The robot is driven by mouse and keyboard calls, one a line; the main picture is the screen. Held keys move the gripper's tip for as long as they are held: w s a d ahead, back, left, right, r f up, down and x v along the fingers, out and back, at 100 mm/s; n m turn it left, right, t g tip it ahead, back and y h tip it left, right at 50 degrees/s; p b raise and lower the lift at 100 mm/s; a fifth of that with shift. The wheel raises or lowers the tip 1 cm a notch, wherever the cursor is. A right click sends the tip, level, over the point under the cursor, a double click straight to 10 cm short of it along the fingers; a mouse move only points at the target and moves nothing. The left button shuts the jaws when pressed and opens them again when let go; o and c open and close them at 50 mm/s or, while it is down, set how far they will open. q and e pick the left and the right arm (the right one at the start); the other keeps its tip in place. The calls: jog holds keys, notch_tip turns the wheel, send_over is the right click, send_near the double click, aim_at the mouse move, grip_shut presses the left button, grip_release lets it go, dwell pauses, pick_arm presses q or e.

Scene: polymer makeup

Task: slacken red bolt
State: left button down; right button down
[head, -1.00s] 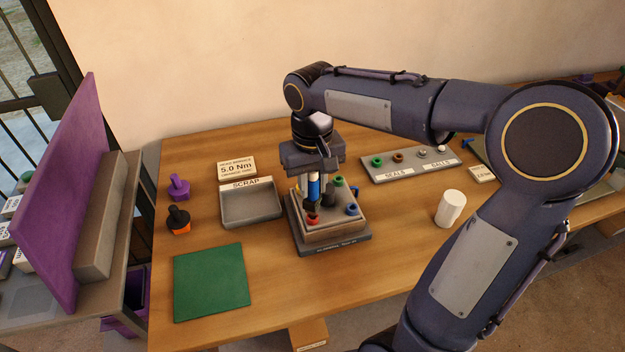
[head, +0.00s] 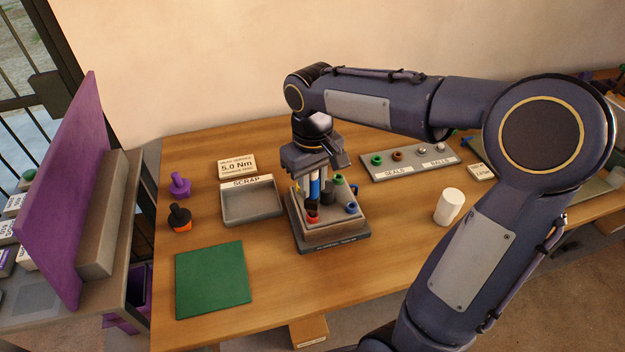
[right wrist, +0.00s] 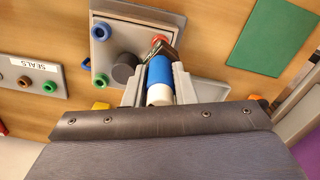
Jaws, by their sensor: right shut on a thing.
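The red bolt (head: 312,217) is at the near left corner of the grey block fixture (head: 335,231). In the right wrist view the red bolt (right wrist: 160,38) shows just beyond the tool's far end. My right gripper (head: 315,184) points down over the fixture, shut on a blue and white tool (head: 314,189). In the right wrist view the blue tool (right wrist: 160,70) stands between the two fingers. Its dark lower end reaches to the red bolt; I cannot tell how fully it is seated. My left gripper is out of view.
Blue (head: 351,207) and green (head: 339,181) bolts and a black knob (head: 328,197) share the fixture. A scrap tray (head: 252,220), a green mat (head: 213,279), a white cylinder (head: 449,206) and a seals and balls tray (head: 410,163) surround it. The front table is clear.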

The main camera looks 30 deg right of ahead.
jog(key=shift+n, duration=0.8)
jog(key=shift+r+p, duration=0.1)
jog(key=shift+p, duration=0.25)
jog(key=shift+n, duration=0.4)
jog(key=c, duration=1.1)
grip_release()
notch_tip(320, 180, up, 8)
jog(key=shift+f, duration=0.15)
